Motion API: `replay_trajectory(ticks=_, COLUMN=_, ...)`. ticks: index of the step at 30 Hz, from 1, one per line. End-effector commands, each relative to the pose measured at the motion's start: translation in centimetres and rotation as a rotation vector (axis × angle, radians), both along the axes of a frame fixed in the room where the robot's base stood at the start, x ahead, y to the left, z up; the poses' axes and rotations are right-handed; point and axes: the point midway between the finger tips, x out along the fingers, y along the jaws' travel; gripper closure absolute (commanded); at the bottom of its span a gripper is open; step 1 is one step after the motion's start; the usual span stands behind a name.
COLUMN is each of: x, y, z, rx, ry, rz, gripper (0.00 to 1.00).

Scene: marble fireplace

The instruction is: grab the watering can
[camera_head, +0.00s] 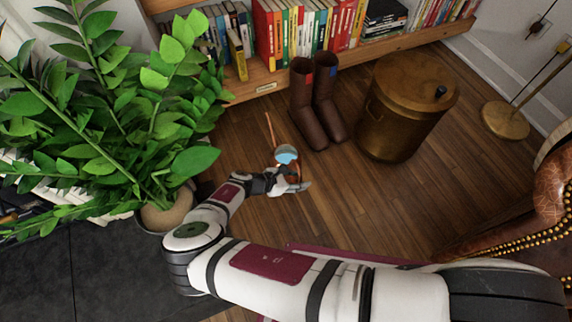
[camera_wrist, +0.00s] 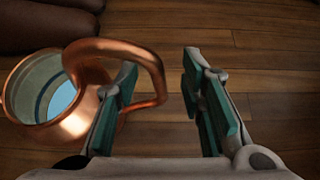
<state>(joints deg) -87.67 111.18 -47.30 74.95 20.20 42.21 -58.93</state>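The copper watering can (camera_head: 287,168) is on the wood floor in the head view, its opening showing pale blue and its thin spout pointing up and left. My gripper (camera_head: 293,185) is right at it and partly covers it. In the wrist view the can's round body (camera_wrist: 75,122) is on the left, and its curved handle (camera_wrist: 155,75) reaches right, into the space between the fingers. My gripper (camera_wrist: 160,64) is open there, with the left finger at the handle's loop and the right finger clear of it. I cannot tell whether the left finger touches the handle.
A leafy potted plant (camera_head: 130,110) stands left of my arm. Brown boots (camera_head: 315,105) and a brass bin (camera_head: 400,110) stand behind the can, before a bookshelf (camera_head: 265,80). A leather chair (camera_head: 540,205) is at right. Floor right of the can is clear.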

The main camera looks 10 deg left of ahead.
Motion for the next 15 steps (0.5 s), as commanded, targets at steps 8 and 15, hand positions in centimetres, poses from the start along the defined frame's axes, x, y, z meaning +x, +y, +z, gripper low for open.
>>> replay_trajectory(ticks=8, x=0.57, y=-0.71, z=-0.63, rx=0.001, ry=0.0, rz=0.002, gripper=0.64)
replay_trajectory(ticks=15, x=0.55, y=-0.72, z=-0.63, rx=0.001, ry=0.0, rz=0.002, gripper=0.96)
